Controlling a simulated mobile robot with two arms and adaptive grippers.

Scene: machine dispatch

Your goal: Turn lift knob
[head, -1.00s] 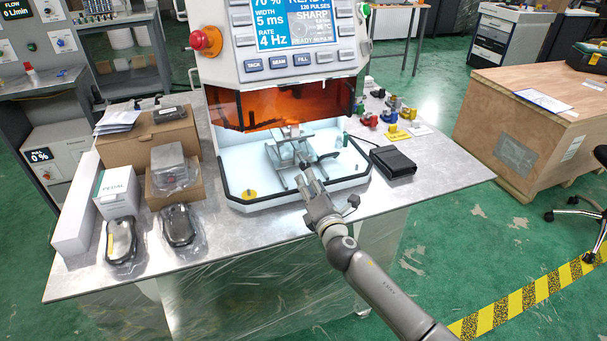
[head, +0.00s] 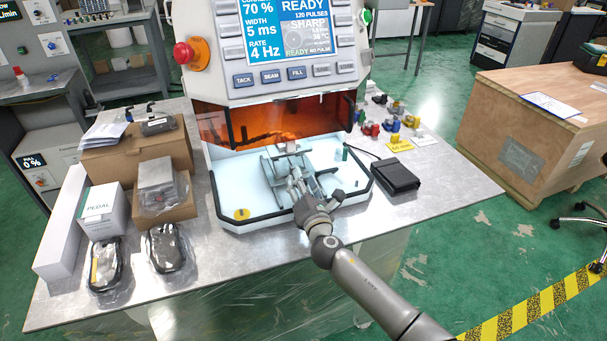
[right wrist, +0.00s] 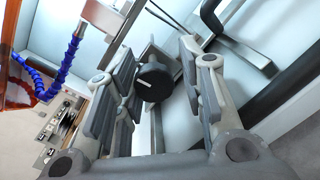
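The lift knob (right wrist: 153,82) is a black round knob with a white mark in the right wrist view. It sits on the front of the grey metal lift jig (head: 284,163) inside the machine's white work tray (head: 237,181). My right gripper (head: 296,180) reaches over the tray's front edge to the front of the jig. In the right wrist view its two fingers (right wrist: 158,68) are open, with the knob showing between them and gaps on its sides. I cannot tell how deep the knob lies between the fingertips. My left gripper is out of view.
An orange shield (head: 230,124) hangs above the tray under the control panel (head: 290,50). A black foot pedal (head: 395,175) lies right of the tray. Boxes and bagged items (head: 165,249) crowd the table's left. A yellow round piece (head: 241,213) is at the tray's front left.

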